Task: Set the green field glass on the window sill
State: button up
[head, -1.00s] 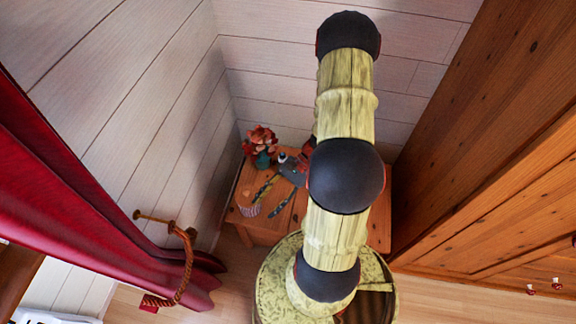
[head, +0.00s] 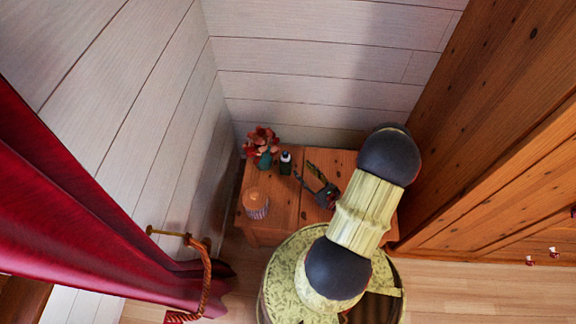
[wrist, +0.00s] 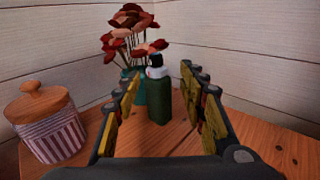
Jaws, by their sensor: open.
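A dark green upright cylinder (head: 286,164) with a white and black top stands on the wooden cabinet (head: 285,215). It fits the green field glass by colour, though its shape looks like a small bottle. My gripper (head: 304,171) is open and empty, low over the cabinet to the right of it, with the fingers pointing towards it. In the wrist view the green cylinder (wrist: 159,100) appears between the two open fingers (wrist: 160,76), just beyond the tips and apparently untouched. No window sill shows in these frames.
Red flowers in a teal vase (head: 263,158) stand close behind the cylinder. A striped jar with a wooden lid (head: 256,204) stands at the cabinet's front left. Plank walls close the corner. A red curtain (head: 90,230) hangs left and a wooden wardrobe (head: 490,150) stands right.

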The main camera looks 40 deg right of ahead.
aim_at(287, 156)
jog(key=w, duration=0.2)
jog(key=w+b, duration=0.1)
jog(key=w, duration=0.4)
jog(key=shift+d+r, duration=0.15)
jog(key=shift+d, duration=0.1)
jog(key=w+b, duration=0.1)
jog(key=w, duration=0.3)
jog(key=shift+a+b, duration=0.15)
jog(key=shift+b, duration=0.15)
jog(key=shift+w, duration=0.55)
jog(key=shift+r, duration=0.1)
grip_shut()
